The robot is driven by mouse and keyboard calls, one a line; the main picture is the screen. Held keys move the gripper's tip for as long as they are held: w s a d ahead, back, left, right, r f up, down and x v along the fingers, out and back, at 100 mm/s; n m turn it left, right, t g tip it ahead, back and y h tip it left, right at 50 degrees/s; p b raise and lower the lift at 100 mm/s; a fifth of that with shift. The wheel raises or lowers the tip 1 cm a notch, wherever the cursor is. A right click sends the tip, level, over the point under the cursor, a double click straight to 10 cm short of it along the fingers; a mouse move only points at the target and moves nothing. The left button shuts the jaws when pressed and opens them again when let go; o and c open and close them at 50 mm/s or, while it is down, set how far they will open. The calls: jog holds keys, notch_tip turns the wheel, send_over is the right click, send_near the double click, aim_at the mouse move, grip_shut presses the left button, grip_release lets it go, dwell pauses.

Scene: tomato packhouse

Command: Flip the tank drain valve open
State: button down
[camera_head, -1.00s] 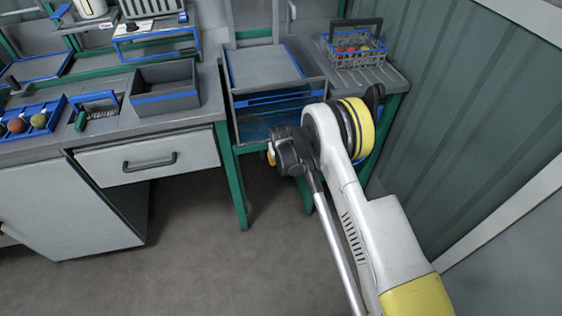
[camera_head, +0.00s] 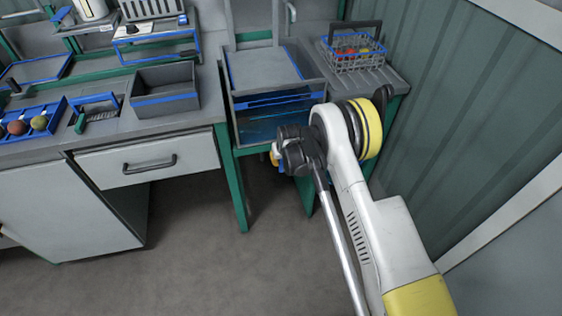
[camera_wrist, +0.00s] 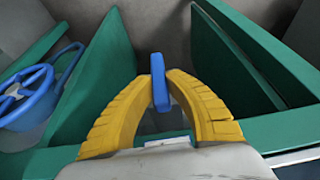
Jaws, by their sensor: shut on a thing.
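In the wrist view, my gripper (camera_wrist: 161,79) has its yellow fingers closed around a blue lever (camera_wrist: 160,97), which I take to be the drain valve's handle. The lever stands lengthwise between the fingertips. The valve body under it is mostly hidden by the fingers. In the head view, the tank (camera_head: 262,103) with blue water sits in a green frame, and my gripper (camera_head: 274,158) is just below its front, mostly hidden by my wrist.
A blue handwheel (camera_wrist: 38,97) is left of my gripper in the wrist view, among green frame members (camera_wrist: 95,85). A drawer bench (camera_head: 135,160) stands left of the tank. A wire basket (camera_head: 357,60) sits at the right. Floor in front is clear.

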jog(key=c, duration=1.3)
grip_release()
jog(key=shift+c, duration=0.2)
jog(key=v, duration=1.2)
jog(key=shift+r, duration=0.15)
jog(key=s+d+r+m, duration=0.1)
jog(key=s+d+r, duration=0.3)
jog(key=r, duration=0.4)
jog(key=s+d+r+t, duration=0.1)
jog(key=s+d+r, duration=0.3)
jog(key=r, duration=0.5)
jog(key=s+d+r+m, duration=0.1)
jog(key=s+d+r, duration=0.35)
jog(key=r, duration=0.35)
jog(key=s+d+r, duration=0.1)
jog(key=s+d, duration=0.1)
jog(key=s, duration=0.5)
jog(key=s+d+r+t+h, duration=0.1)
jog(key=s+d, duration=0.2)
jog(key=s, duration=0.4)
jog(key=s+d+r+m, duration=0.1)
jog(key=s+d, duration=0.1)
jog(key=s, duration=0.6)
jog(key=shift+d+r+t, duration=0.3)
jog(key=shift+r+t, duration=0.1)
